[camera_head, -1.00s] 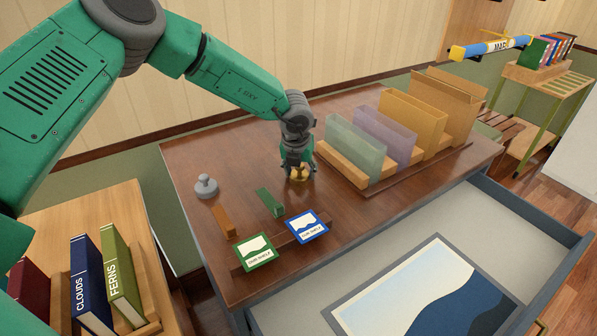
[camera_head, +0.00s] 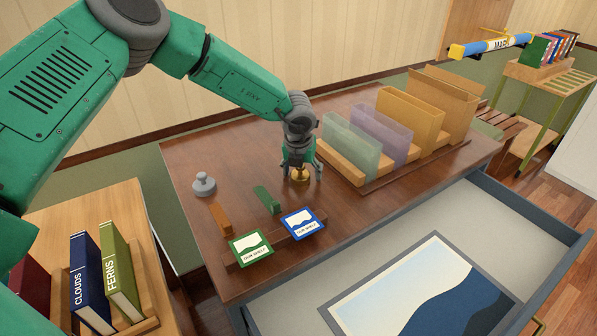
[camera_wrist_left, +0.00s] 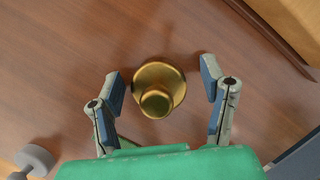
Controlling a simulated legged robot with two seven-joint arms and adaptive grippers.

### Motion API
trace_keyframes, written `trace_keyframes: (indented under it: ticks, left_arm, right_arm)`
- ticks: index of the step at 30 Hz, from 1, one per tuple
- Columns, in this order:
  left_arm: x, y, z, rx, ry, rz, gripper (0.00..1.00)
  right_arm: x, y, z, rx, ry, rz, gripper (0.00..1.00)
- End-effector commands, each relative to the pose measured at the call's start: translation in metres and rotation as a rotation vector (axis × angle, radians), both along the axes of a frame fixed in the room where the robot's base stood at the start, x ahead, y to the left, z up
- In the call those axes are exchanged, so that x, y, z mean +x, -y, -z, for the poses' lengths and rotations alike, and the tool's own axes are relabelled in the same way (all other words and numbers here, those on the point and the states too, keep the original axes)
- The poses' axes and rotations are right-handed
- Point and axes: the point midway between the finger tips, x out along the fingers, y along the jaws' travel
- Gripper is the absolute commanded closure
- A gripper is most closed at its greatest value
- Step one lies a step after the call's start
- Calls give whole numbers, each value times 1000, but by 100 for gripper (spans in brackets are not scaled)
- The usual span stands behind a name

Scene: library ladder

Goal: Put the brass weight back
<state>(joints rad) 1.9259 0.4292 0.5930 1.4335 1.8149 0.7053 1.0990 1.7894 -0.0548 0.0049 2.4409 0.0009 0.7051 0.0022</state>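The brass weight (camera_head: 300,174) stands upright on the brown desk top (camera_head: 345,200), left of the file rack. In the left wrist view the brass weight (camera_wrist_left: 158,90) sits between the two fingers, with a gap on each side. My left gripper (camera_head: 301,172) is over it, pointing down, with its fingers spread around it. The left wrist view also shows the open left gripper (camera_wrist_left: 163,85), its blue pads apart from the weight. My right gripper is in neither view.
A grey weight (camera_head: 204,184) stands on the desk to the left. Green (camera_head: 267,200) and orange (camera_head: 221,218) blocks and two cards, green (camera_head: 250,248) and blue (camera_head: 302,223), lie nearby. The file rack (camera_head: 400,165) stands right. The drawer (camera_head: 400,245) is open in front, holding a picture.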

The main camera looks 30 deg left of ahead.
Motion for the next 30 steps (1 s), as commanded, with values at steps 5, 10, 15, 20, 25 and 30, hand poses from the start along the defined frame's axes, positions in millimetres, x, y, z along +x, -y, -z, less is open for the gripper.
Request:
trace_keyframes:
  ticks: [5, 10, 15, 20, 25, 30]
  left_arm:
    - [0, -5, -4, -5, 1, -1, 35]
    - [-6, -6, -27, -11, 4, 0, 35]
    - [-16, -3, -65, -8, 5, 0, 35]
    - [-25, 2, -95, -6, 3, -1, 35]
    - [-30, 5, -115, -2, 1, 0, 35]
    - [-32, 2, -119, -5, 0, -1, 35]
  right_arm:
    - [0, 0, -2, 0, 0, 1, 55]
    - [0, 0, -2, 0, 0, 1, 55]
    - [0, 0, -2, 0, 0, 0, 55]
    - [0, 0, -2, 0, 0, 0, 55]
    - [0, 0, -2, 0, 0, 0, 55]
    - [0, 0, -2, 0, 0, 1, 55]
